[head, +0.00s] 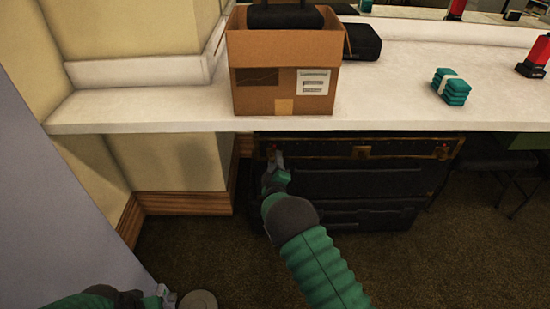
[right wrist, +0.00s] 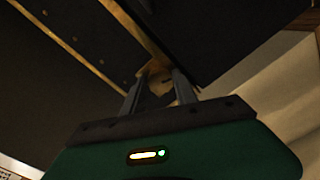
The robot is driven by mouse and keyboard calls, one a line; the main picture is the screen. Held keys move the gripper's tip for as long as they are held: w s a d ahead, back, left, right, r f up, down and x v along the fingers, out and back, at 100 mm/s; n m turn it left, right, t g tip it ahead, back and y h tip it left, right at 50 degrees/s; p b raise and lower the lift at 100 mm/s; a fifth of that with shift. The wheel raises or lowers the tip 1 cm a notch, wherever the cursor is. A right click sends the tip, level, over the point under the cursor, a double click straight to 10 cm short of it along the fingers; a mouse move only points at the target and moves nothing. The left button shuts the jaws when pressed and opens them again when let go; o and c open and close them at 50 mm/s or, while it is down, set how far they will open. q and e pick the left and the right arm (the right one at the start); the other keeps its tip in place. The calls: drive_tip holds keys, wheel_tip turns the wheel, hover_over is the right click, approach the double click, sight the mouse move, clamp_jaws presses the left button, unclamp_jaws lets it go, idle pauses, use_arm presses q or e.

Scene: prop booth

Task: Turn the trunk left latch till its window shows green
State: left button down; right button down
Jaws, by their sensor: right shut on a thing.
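The dark trunk (head: 352,183) with brass-coloured trim stands under the white counter. Its left latch sits at the upper left of its front, mostly hidden behind my right gripper (head: 276,160). My right gripper is shut on the latch, and in the right wrist view its two fingers (right wrist: 155,90) stand on either side of the brass latch (right wrist: 158,76). A small reddish spot shows by the latch in the head view, but I cannot read the window clearly. My left gripper (head: 164,293) is low at the left, away from the trunk; its jaws are too small to judge.
The white counter (head: 150,110) overhangs the trunk. On it stand a cardboard box (head: 260,75), a black case (head: 362,42), a banded teal stack (head: 452,88) and red-and-black items (head: 535,58). Carpet (head: 420,270) is clear in front; a chair stands at right.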

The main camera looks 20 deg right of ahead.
drive_tip(key=shift+a+f+n+p, duration=0.1)
drive_tip(key=shift+n+p, duration=0.2)
drive_tip(key=shift+n, duration=0.45)
drive_tip(key=shift+a+f+n+p, duration=0.1)
drive_tip(key=shift+n+p, duration=0.15)
drive_tip(key=shift+n, duration=0.5)
drive_tip(key=c, duration=1)
unclamp_jaws()
drive_tip(key=shift+o, duration=0.2)
drive_tip(key=shift+r, duration=0.1)
